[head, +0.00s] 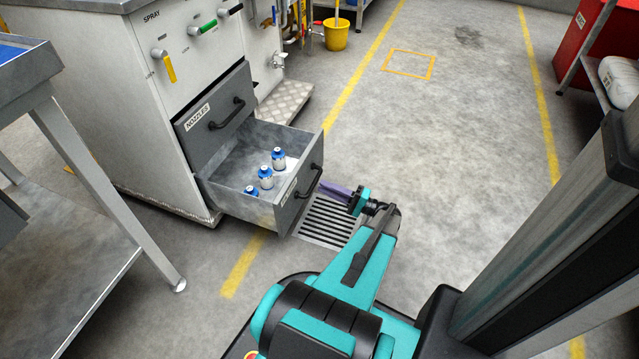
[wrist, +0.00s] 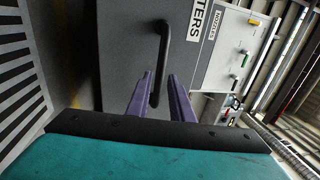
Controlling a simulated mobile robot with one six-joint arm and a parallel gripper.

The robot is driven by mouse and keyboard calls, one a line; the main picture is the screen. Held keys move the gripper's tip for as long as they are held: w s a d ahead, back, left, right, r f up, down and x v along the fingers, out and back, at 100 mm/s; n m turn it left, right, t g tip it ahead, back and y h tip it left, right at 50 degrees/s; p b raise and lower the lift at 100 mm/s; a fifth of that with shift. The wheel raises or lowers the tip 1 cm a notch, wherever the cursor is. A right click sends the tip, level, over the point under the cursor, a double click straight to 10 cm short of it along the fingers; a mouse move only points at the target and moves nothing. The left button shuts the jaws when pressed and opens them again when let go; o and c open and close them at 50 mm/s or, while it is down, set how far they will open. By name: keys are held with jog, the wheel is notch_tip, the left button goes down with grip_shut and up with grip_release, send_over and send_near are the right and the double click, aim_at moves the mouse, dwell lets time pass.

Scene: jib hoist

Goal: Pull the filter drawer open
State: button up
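The filter drawer (head: 300,205) is the lower drawer of the grey-white cabinet and stands well out, with several blue-capped white bottles (head: 265,177) inside. Its black bar handle (head: 309,182) is on the front face. In the wrist view the drawer front (wrist: 125,50) fills the middle, with part of the label "TERS" (wrist: 203,18) showing. My gripper (head: 323,185) is just in front of the handle. In the wrist view its two purple fingers (wrist: 160,75) are apart, one on each side of the lower part of the handle (wrist: 164,45), with gaps beside the bar.
The nozzles drawer (head: 220,115) above is shut. A steel table (head: 75,130) stands at the left. A floor grate (head: 330,222) lies below my gripper. A yellow bucket (head: 336,34) stands at the back. The floor (head: 440,150) to the right is clear.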

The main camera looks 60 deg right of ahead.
jog(key=p+v, duration=0.2)
jog(key=v, duration=0.6)
jog(key=shift+s, duration=0.3)
jog(key=shift+d, duration=0.1)
